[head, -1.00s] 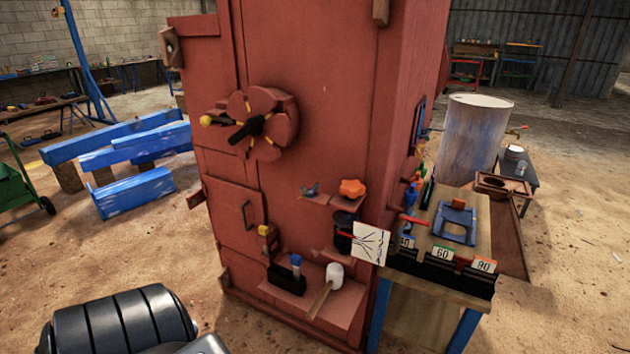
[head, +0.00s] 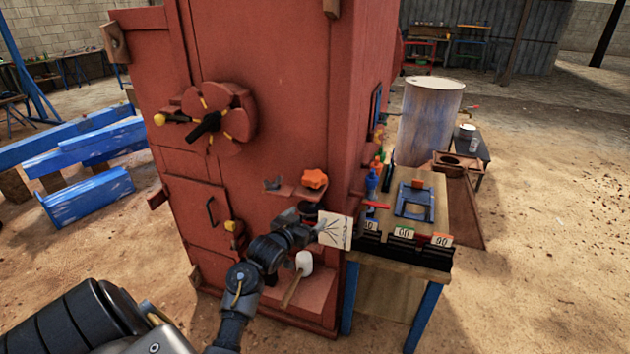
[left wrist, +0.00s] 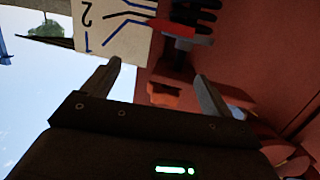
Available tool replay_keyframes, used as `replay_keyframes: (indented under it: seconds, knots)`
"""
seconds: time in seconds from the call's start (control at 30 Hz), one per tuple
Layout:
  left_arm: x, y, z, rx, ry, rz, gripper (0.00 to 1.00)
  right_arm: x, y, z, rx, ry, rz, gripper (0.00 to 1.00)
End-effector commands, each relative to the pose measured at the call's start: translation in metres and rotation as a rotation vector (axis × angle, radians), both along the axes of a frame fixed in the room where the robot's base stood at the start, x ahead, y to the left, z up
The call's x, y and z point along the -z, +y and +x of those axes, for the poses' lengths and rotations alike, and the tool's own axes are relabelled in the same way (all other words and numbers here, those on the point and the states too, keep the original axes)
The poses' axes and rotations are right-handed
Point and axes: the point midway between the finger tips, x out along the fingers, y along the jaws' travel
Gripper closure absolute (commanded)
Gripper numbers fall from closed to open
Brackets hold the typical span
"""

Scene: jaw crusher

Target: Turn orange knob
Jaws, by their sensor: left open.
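The orange knob (head: 314,179) is star-shaped and sits on a small shelf on the front of the red machine (head: 285,110). My left gripper (head: 318,229) is below the knob in the head view, in front of the machine and close to a white card (head: 335,231). In the left wrist view my left gripper (left wrist: 158,72) has its fingers spread with nothing held. An orange shape (left wrist: 165,95), likely the knob, shows beyond the gap between them. The card (left wrist: 112,25) is at the top of that view. My right gripper is not in view.
A white-headed mallet (head: 304,263) is on the lower shelf, beside my left arm. A wooden bench (head: 433,190) with a blue frame and number cards stands at the right. A handwheel (head: 228,117) sticks out at the upper left.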

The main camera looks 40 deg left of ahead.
Motion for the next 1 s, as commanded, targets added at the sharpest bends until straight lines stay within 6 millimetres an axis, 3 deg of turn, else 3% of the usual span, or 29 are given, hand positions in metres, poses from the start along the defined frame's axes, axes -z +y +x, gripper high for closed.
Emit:
replay_keyframes:
  seconds: [0.03,0.1,0.23,0.53,1.0]
  knots:
    - [-0.025,0.008,0.001,-0.012,-0.052,0.008,0.14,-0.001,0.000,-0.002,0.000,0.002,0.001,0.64]
    - [-0.048,0.017,0.002,-0.023,-0.103,0.016,0.14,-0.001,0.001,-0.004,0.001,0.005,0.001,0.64]
    - [-0.069,0.025,0.001,-0.034,-0.152,0.021,0.14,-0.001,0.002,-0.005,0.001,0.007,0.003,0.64]
    - [-0.074,0.029,0.013,-0.035,-0.161,0.020,0.14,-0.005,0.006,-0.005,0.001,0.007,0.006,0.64]
    - [-0.074,0.048,0.090,-0.035,-0.158,0.021,0.14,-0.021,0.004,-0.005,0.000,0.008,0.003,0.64]
